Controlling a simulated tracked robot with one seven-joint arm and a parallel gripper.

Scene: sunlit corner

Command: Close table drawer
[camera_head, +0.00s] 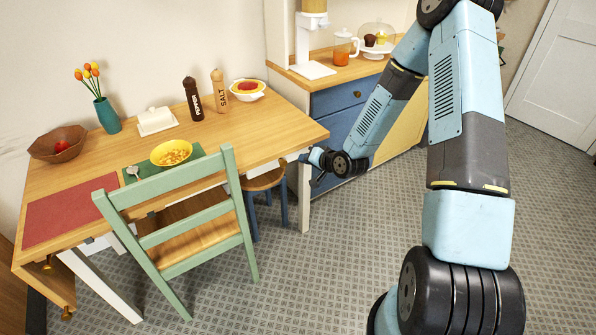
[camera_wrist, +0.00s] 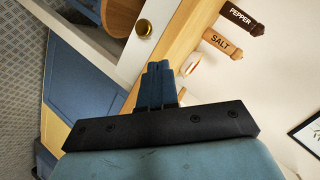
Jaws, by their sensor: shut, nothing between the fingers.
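The wooden table (camera_head: 254,138) stands along the wall. At its left end a wooden drawer-like part (camera_head: 50,284) with a brass knob (camera_head: 67,313) juts below the tabletop; its inside is hidden. I cannot tell whether this panel's drawer stands out. My gripper (camera_head: 309,157) is shut and empty by the table's right end, far from the left drawer. Its closed fingers also show in the wrist view (camera_wrist: 158,70), pointing toward the table edge.
A green chair (camera_head: 185,225) stands at the table's front. A blue stool (camera_head: 265,190) is under the right end. A blue cabinet (camera_head: 340,100) stands behind. Bowls, shakers and a vase (camera_head: 107,115) are on the tabletop. Tiled floor (camera_head: 310,270) in front is clear.

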